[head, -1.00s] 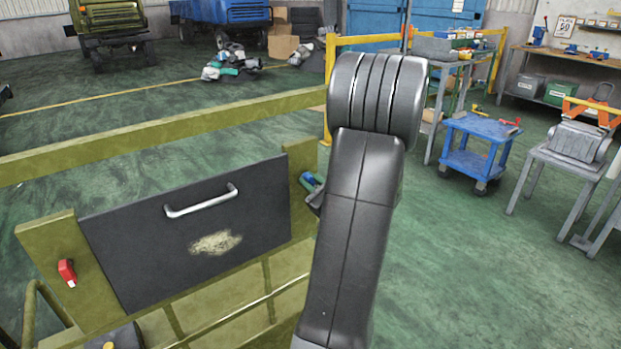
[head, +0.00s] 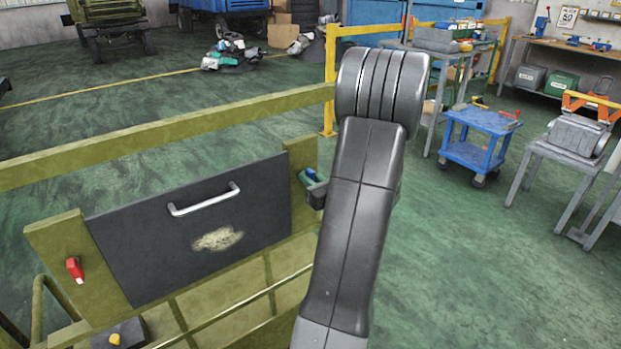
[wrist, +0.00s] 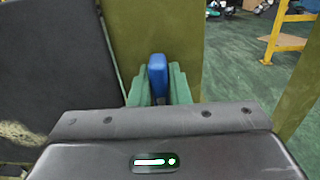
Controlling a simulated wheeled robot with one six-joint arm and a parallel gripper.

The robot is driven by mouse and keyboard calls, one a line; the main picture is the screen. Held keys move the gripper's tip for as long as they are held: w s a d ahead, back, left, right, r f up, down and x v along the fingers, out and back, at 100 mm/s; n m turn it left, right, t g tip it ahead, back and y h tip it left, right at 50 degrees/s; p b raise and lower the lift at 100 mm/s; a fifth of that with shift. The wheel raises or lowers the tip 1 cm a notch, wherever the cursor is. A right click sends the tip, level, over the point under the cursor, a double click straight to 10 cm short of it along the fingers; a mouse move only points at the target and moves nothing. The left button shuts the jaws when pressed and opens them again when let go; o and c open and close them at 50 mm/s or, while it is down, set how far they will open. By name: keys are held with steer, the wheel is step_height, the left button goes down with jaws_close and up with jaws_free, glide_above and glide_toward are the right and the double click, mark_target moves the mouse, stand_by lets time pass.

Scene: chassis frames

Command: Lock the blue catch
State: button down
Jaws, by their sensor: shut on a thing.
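The blue catch (wrist: 157,74) is on the olive post right of the dark panel. In the wrist view it stands upright in the picture between the green fingers of my gripper (wrist: 157,88), which are shut on its sides. In the head view, a small blue part of the catch (head: 310,174) shows above my gripper (head: 315,184). My own arm link stands just right of it. The catch's lower part and pivot are hidden by the fingers and gripper body.
The dark panel (head: 150,250) has a silver handle (head: 204,199) and a pale worn patch. A red catch (head: 75,270) is on the left post. An olive rail (head: 170,132) crosses behind the panel. A blue cart (head: 481,137) stands to the right on open green floor.

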steer(key=shift+f, duration=0.1)
steer(key=c, duration=1.4)
jaws_free()
steer(key=shift+s+d, duration=0.1)
steer(key=v, duration=1.3)
steer(key=shift+s+d, duration=0.2)
steer(key=shift+s, duration=0.05)
steer(key=x, duration=1.4)
